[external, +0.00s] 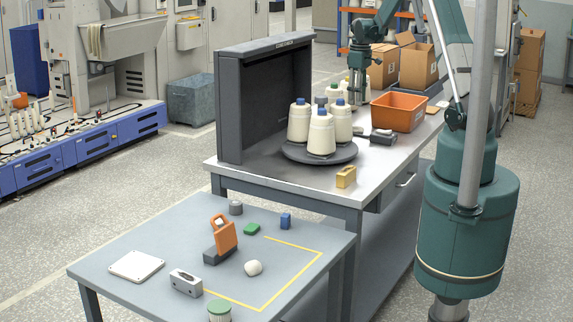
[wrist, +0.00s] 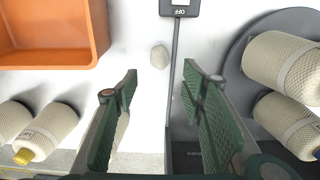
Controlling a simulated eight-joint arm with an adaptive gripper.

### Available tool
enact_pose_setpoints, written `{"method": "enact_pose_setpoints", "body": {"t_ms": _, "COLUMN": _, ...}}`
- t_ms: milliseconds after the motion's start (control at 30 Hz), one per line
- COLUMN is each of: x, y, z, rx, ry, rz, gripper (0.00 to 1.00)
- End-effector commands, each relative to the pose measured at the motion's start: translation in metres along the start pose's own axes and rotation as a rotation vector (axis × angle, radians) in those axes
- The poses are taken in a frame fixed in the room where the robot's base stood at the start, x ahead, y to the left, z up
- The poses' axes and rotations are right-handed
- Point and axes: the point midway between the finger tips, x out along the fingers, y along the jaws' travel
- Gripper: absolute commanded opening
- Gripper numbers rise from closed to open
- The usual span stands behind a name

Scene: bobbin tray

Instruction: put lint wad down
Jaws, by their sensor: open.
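A small off-white lump that looks like the lint wad (wrist: 159,56) lies on the pale bench top in the wrist view. It is just beyond my fingertips and apart from both fingers. My gripper (wrist: 159,80) is open, with nothing between its green pads. In the external view my gripper (external: 357,88) hangs over the far part of the bench, behind the bobbins; the lump under it cannot be made out there. A similar whitish lump (external: 253,268) sits on the front table.
An orange bin (wrist: 50,57) is left of my gripper; it also shows in the external view (external: 398,112). A dark round tray (external: 320,153) carries several cone bobbins. A dark device marked OFF (wrist: 180,9) has a bar running toward my gripper.

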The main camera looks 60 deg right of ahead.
Motion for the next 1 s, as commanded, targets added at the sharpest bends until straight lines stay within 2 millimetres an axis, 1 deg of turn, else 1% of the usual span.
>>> {"method": "enact_pose_setpoints", "body": {"t_ms": 767, "x": 0.000, "y": -0.001, "z": 0.000, "rx": 0.000, "ry": 0.000, "rz": 0.000, "gripper": 0.40}}
{"method": "enact_pose_setpoints", "body": {"t_ms": 867, "x": -0.004, "y": -0.004, "z": -0.001, "rx": -0.001, "ry": 0.002, "rz": 0.002, "gripper": 0.40}}
{"method": "enact_pose_setpoints", "body": {"t_ms": 1000, "x": -0.014, "y": -0.016, "z": -0.005, "rx": -0.002, "ry": 0.010, "rz": 0.009, "gripper": 0.40}}
